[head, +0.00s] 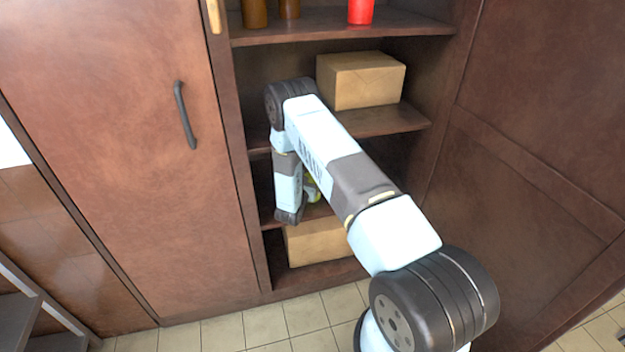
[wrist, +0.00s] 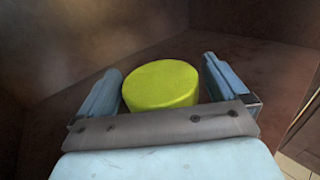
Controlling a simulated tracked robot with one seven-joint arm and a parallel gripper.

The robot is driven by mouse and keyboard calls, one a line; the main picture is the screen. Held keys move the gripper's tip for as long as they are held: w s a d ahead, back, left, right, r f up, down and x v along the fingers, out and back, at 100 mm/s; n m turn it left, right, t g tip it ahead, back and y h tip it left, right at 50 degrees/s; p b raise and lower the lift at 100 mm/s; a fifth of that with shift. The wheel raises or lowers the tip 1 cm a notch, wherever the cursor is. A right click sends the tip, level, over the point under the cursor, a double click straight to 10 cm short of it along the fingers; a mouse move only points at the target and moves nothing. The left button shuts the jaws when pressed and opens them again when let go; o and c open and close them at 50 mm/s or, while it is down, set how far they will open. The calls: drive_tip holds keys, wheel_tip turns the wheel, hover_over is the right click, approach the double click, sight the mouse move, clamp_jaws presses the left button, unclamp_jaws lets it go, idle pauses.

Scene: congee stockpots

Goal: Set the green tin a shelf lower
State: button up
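The green tin (wrist: 161,84) is a short yellow-green cylinder, and its round top faces the wrist camera. My gripper (wrist: 165,80) is open, with one finger on each side of the tin and a narrow gap showing beside it. The tin appears to stand on a brown shelf board. In the head view a small part of the tin (head: 311,187) shows beside my wrist, in the shelf bay below the one with the large carton. My arm hides most of that bay and the fingers there.
A large carton (head: 361,80) stands on the shelf above. Another carton (head: 315,242) stands in the lowest bay. A red item (head: 361,11) and brown containers (head: 255,13) stand on the top shelf. A closed door with a dark handle (head: 185,115) is at left.

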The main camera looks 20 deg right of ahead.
drive_tip(key=v, duration=1.2)
drive_tip(key=shift+s+d+r, duration=0.1)
drive_tip(key=shift+r, duration=0.05)
